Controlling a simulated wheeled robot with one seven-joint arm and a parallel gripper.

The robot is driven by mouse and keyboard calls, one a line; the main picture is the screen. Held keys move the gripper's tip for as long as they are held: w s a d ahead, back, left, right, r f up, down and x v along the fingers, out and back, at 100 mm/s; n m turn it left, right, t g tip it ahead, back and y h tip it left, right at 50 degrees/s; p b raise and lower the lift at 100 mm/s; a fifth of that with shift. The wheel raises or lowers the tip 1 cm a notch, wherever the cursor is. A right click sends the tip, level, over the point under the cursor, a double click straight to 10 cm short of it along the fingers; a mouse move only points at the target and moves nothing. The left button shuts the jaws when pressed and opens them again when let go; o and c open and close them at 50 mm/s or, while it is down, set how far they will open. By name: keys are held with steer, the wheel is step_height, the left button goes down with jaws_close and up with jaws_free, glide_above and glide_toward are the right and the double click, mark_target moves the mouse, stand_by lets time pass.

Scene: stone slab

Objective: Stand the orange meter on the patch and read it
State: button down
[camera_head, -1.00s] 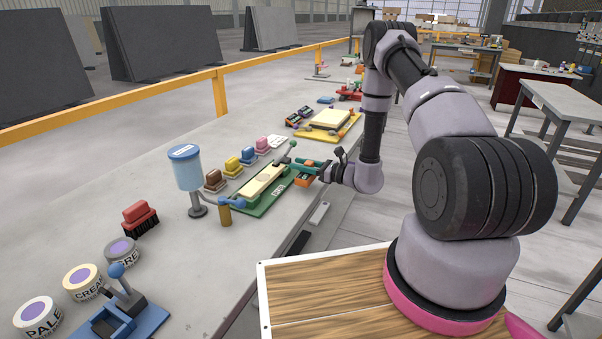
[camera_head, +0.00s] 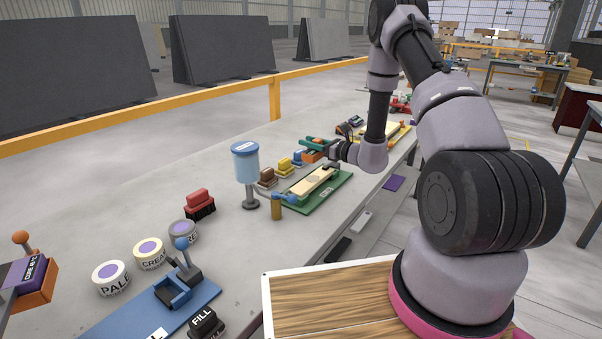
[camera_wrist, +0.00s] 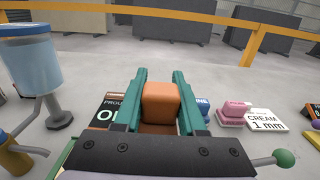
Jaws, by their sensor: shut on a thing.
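The orange meter (camera_wrist: 161,103) is between the two green fingers of my gripper (camera_wrist: 160,85) in the wrist view. The gripper is shut on its orange block-shaped top. A dark panel with white letters (camera_wrist: 112,112) shows just below, partly hidden by the left finger. In the head view my gripper (camera_head: 311,147) and the orange meter (camera_head: 309,157) are at the far end of a pale slab (camera_head: 315,181) on a green base. A faint darker mark, perhaps the patch, shows on the slab. I cannot tell whether the meter touches anything.
A blue dispenser (camera_head: 246,165) stands left of the slab. Brown (camera_head: 267,177) and yellow (camera_head: 284,165) blocks line the slab's back side. A red brush (camera_head: 200,204) and several labelled tins (camera_head: 110,277) are nearer. A pink block (camera_wrist: 236,112) and a CREAM card (camera_wrist: 266,121) lie to the right.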

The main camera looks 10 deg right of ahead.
mark_target(309, 151)
steer(key=f, duration=0.3)
steer(key=shift+a+f, duration=0.2)
steer(key=shift+f, duration=0.1)
steer(key=shift+d+f, duration=0.1)
steer(key=shift+f, duration=1.9)
steer(key=shift+f, duration=0.1)
steer(key=shift+c, duration=2.4)
jaws_free()
